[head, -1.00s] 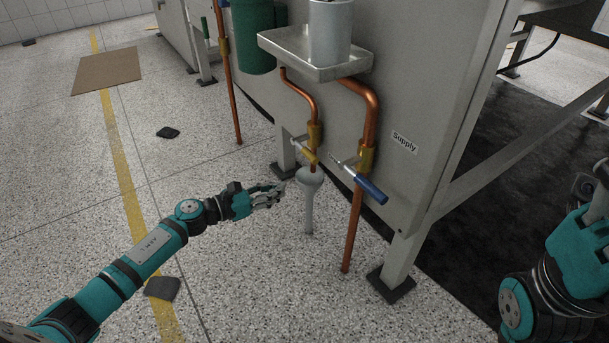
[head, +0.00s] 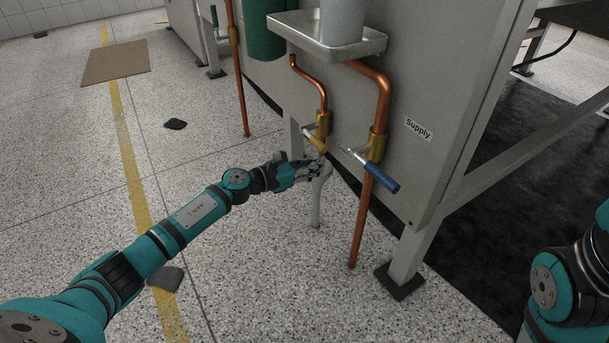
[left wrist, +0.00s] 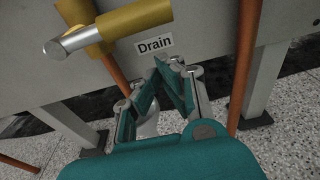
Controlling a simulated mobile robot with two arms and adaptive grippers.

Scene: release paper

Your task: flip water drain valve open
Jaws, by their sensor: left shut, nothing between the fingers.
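The drain valve (head: 322,124) is a brass body on the thinner copper pipe, with a short lever whose yellow grip (head: 317,143) points down toward the front. In the left wrist view the yellow grip (left wrist: 135,20) and its silver shank stand large at upper left, near a "Drain" label (left wrist: 153,46). My left gripper (head: 318,166) is just below the yellow grip, in front of the grey drain funnel, which it partly hides. Its fingers are shut and empty; in the left wrist view the fingertips (left wrist: 170,66) meet below the label, apart from the grip.
The supply valve's blue handle (head: 381,178) sticks out close to the right on the thicker copper pipe (head: 359,222). A metal tray (head: 325,42) with a grey cylinder is above. A cabinet leg (head: 408,258) stands at right. Floor at left is mostly clear.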

